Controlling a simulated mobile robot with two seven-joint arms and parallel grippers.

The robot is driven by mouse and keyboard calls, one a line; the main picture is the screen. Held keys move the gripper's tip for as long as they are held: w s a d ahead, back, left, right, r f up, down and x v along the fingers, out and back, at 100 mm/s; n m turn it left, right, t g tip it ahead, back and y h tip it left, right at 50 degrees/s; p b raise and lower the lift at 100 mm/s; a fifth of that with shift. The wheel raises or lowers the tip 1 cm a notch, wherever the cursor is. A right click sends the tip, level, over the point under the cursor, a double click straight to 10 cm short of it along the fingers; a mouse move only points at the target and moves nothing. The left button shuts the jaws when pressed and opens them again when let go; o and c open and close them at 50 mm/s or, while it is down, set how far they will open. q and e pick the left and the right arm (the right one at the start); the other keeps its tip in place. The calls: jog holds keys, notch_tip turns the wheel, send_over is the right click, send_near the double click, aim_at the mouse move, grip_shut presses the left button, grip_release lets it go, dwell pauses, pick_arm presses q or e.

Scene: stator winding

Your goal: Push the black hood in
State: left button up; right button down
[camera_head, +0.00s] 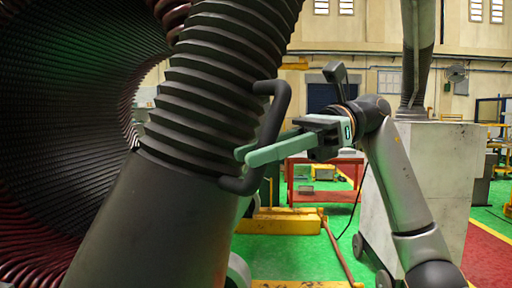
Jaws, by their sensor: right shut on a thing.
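The black hood (160,225) is a large dark cylinder that joins a ribbed black bellows (215,75) running up to the top of the view. A bent black handle (272,125) stands out from its right side. My right gripper (250,157) has long green fingers and comes in from the right. Its fingers are shut on the handle, near the handle's lower part. My left gripper does not show.
The stator's large ribbed bore (70,110) fills the left, with dark red coils (30,245) along its lower edge. A red table (325,188) and a yellow floor beam (280,222) stand behind my right arm. A pale block (435,170) stands at the right. Green floor lies between them.

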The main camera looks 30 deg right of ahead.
jog(key=shift+r, duration=0.25)
jog(key=c, duration=0.9)
grip_release()
jog(key=shift+s, duration=0.15)
jog(key=shift+o, duration=1.1)
jog(key=shift+f, duration=0.15)
jog(key=p+v, duration=0.2)
jog(key=v, duration=1)
jog(key=shift+d, duration=0.25)
